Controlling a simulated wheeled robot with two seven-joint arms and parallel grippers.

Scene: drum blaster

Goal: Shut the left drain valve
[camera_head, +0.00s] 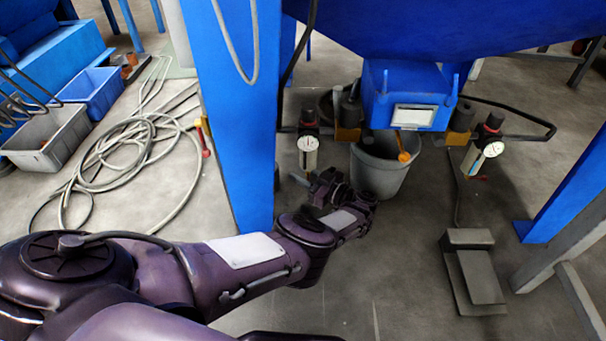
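The left filter unit (308,150), with a dark top and a round white gauge, hangs right of the blue post. Its lower end is close to my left gripper (325,186), and the left drain valve cannot be made out clearly there. My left arm reaches in from the left, and its gripper is just below this unit, in front of the grey bucket. The fingers are dark and small, so I cannot tell whether they are open or shut or touch anything. My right gripper is not in view.
The blue post (232,120) stands close left of the gripper. The grey bucket (378,172) is under the blue hopper (410,85). A second gauge unit (486,148) hangs at right. A pedal (475,275) is on the floor. Hoses (125,150) lie at left.

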